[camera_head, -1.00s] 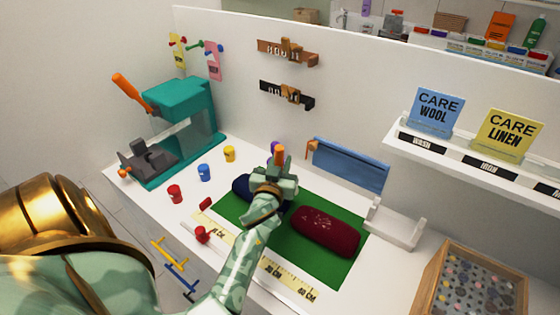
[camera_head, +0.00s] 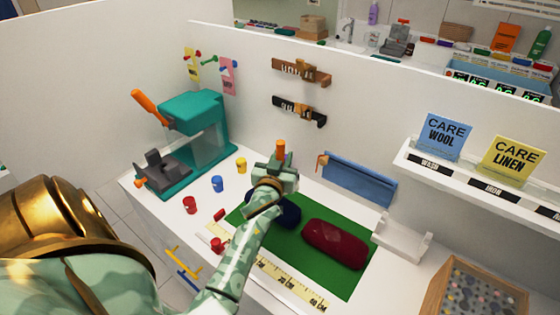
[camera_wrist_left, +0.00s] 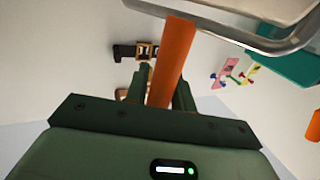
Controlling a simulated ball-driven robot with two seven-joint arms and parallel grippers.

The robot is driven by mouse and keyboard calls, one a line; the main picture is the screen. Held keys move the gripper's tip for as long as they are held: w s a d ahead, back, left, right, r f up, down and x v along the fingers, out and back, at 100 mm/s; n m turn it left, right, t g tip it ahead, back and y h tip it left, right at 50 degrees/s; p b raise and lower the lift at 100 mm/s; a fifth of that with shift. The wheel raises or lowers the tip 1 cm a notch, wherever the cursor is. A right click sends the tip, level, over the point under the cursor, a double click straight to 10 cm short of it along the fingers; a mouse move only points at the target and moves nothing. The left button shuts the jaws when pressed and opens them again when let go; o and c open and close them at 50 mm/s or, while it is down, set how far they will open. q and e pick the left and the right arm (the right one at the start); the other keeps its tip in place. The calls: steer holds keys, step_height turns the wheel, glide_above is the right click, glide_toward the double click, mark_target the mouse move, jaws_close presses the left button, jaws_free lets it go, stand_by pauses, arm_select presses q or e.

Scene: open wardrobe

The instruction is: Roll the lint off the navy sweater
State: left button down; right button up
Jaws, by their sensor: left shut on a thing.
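The navy sweater (camera_head: 289,211) lies folded on the green mat (camera_head: 325,277), partly hidden by my left forearm and hand. I cannot make out lint on its visible part. A dark red folded garment (camera_head: 335,243) lies to its right on the same mat. My left gripper (camera_head: 279,163) is above the navy sweater's far side, apart from it as far as I can tell. It is shut on an orange handle (camera_head: 281,150), which stands up from the jaws; the handle also shows in the left wrist view (camera_wrist_left: 172,60). My right gripper is out of view.
A teal press (camera_head: 197,128) stands at the back left, with red, blue and yellow cups in front. A white holder (camera_head: 402,238) and wooden box (camera_head: 475,290) are at the right. A ruler (camera_head: 285,280) edges the mat.

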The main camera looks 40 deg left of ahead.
arm_select(q)
steer(key=shift+r+p, duration=1.05)
steer(key=shift+r, duration=0.4)
steer(key=shift+f, duration=0.1)
steer(key=shift+d, duration=0.1)
